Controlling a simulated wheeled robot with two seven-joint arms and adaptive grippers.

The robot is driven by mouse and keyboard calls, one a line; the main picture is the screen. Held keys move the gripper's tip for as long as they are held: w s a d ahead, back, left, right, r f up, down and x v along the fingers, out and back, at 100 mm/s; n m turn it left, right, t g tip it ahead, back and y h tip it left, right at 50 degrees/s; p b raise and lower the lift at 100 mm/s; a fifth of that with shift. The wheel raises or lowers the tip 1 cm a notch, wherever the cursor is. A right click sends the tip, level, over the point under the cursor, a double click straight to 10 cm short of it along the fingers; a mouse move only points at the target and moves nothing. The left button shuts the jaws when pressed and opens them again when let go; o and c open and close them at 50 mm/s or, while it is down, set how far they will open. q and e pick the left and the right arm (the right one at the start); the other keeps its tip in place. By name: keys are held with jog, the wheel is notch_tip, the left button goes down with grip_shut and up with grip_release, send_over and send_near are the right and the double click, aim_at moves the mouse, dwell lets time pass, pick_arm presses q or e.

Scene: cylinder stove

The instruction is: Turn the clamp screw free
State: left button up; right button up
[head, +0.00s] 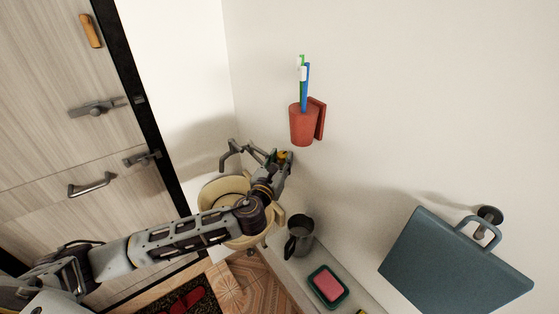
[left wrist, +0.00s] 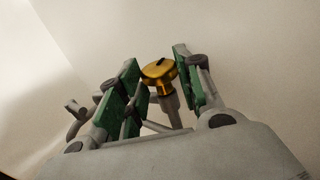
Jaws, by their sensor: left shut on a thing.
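The clamp screw shows as a small gold knob (head: 284,155) near the wall in the head view. In the left wrist view the gold knob (left wrist: 158,72) has a dark mark on top and sits on a grey metal stem (left wrist: 171,105). My left gripper (head: 277,160) is at the knob, its arm reaching in from the lower left. In the left wrist view its green-padded fingers (left wrist: 157,68) are on either side of the knob, shut on it. The gripper hides part of the clamp in the head view. My right gripper is not in view.
A cream round basin (head: 222,190) lies under my left forearm. A dark metal mug (head: 299,238) and a green dish (head: 343,300) with a pink block stand on the ledge. A red toothbrush cup (head: 302,127) hangs above the gripper. A blue-grey board (head: 450,265) hangs at right.

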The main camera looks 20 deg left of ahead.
pick_arm(q)
jog(key=shift+d+n+y, duration=0.2)
jog(key=shift+n+y, duration=0.6)
jog(key=shift+y, duration=0.45)
jog(key=shift+d+n+y, duration=0.15)
jog(key=shift+n+y, duration=0.65)
jog(key=shift+y, duration=0.45)
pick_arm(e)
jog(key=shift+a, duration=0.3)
pick_arm(q)
jog(key=shift+g+y, duration=0.3)
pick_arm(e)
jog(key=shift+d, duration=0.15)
pick_arm(q)
jog(key=o, duration=1.1)
jog(key=shift+n, duration=0.3)
jog(key=shift+c, duration=0.2)
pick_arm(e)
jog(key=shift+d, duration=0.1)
pick_arm(q)
jog(key=v, duration=0.8)
jog(key=shift+f, duration=0.15)
